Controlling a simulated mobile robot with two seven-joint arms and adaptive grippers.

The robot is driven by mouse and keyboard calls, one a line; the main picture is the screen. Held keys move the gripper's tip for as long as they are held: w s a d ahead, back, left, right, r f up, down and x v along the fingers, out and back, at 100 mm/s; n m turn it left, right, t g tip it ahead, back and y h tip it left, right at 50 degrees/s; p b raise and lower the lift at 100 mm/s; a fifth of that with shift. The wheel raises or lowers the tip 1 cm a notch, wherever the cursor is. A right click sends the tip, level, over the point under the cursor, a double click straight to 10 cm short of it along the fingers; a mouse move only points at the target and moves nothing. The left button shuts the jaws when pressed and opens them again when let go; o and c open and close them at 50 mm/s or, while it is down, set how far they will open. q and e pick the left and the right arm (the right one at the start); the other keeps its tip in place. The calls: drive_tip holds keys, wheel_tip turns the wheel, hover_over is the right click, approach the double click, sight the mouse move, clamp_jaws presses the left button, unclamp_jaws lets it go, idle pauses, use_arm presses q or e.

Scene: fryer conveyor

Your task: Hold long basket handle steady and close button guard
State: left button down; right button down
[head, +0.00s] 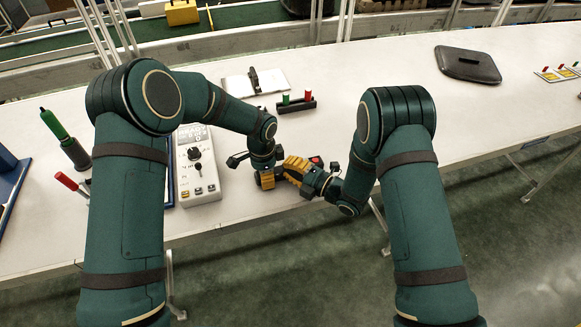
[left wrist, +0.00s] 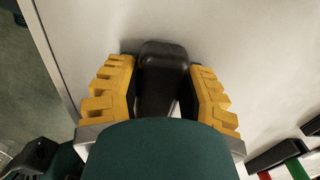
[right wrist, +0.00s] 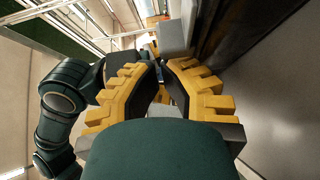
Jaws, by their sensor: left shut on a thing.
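In the left wrist view, a thick black handle (left wrist: 163,72) stands between the yellow fingers of my left gripper (left wrist: 163,85), which is shut on it. In the head view my left gripper (head: 265,178) is low at the table's front edge, right of the control box. My right gripper (head: 292,167) is close beside it, its yellow fingers pointing left. In the right wrist view the fingertips of my right gripper (right wrist: 161,66) are close together with a narrow gap; I cannot tell whether anything is between them. I cannot clearly make out the button guard or the basket body.
A pale control box (head: 198,178) with knobs stands left of the grippers. Behind are a black rack (head: 296,105) with green and red pegs and a white board (head: 270,83). A dark lid (head: 467,64) lies at right. The table right of my right arm is mostly clear.

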use_arm(q)
drive_tip(key=shift+f, duration=0.1)
use_arm(e)
drive_tip(key=d, duration=0.1)
drive_tip(key=w+d, duration=0.1)
drive_tip(key=d, duration=0.2)
drive_tip(key=shift+w+d, duration=0.2)
drive_tip(key=shift+w, duration=0.05)
drive_tip(key=v, duration=1)
drive_tip(key=shift+a, duration=0.1)
use_arm(q)
drive_tip(key=shift+c, duration=2.4)
unclamp_jaws()
